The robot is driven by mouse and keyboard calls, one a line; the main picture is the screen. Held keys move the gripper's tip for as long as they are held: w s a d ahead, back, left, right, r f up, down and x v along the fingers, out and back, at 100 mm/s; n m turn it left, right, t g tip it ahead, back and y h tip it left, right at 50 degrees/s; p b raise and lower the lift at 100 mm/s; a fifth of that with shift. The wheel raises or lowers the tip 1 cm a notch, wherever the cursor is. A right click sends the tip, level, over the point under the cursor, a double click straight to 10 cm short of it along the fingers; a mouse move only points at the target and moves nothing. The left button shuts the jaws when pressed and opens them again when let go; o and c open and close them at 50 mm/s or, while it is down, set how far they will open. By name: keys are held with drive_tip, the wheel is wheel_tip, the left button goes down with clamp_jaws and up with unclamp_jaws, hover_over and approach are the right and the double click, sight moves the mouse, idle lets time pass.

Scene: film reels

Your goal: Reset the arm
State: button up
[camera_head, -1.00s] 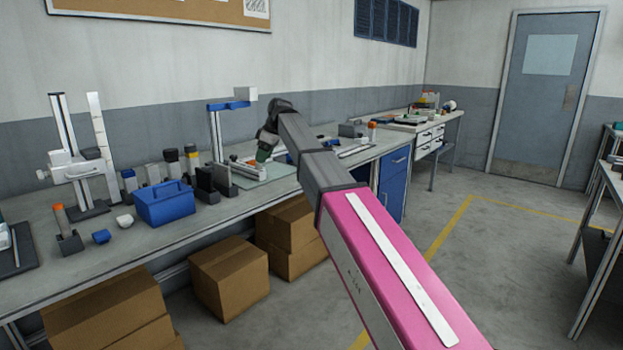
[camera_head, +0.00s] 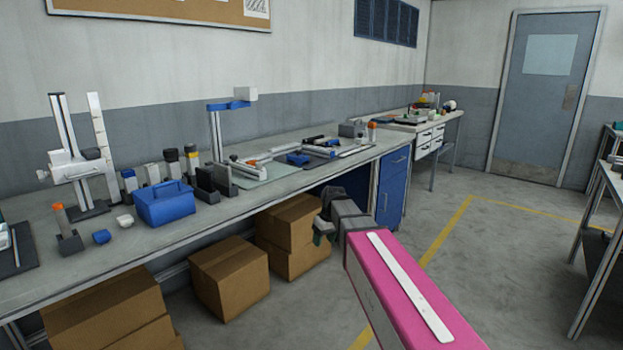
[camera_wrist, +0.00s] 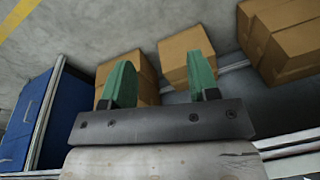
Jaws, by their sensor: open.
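My arm, with its pink link, reaches in from the lower right in the head view. My gripper (camera_head: 321,228) is in front of the long workbench (camera_head: 110,258), below the level of its top. In the wrist view my gripper (camera_wrist: 160,85) shows two green fingers set well apart, with nothing between them. It is open and empty. Cardboard boxes (camera_wrist: 187,55) appear beyond the fingers, apart from them. In the head view the fingers are small and partly hidden by the wrist.
Cardboard boxes (camera_head: 230,277) stand on the floor under the bench. A blue cabinet (camera_head: 393,187) is close to the right of my wrist. A blue caddy (camera_head: 165,204) and several tools stand on the bench. The floor (camera_head: 470,270) to the right is open.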

drive_tip(key=s+d+f+m+h, duration=0.1)
drive_tip(key=s+d+f+m, duration=0.6)
drive_tip(key=s+d+f, duration=0.7)
drive_tip(key=s+f, duration=0.1)
drive_tip(key=s, duration=0.2)
drive_tip(key=shift+s+d+g+h, duration=0.25)
drive_tip(key=shift+s+g+h, duration=0.1)
drive_tip(key=shift+g+h, duration=0.05)
idle(1.8)
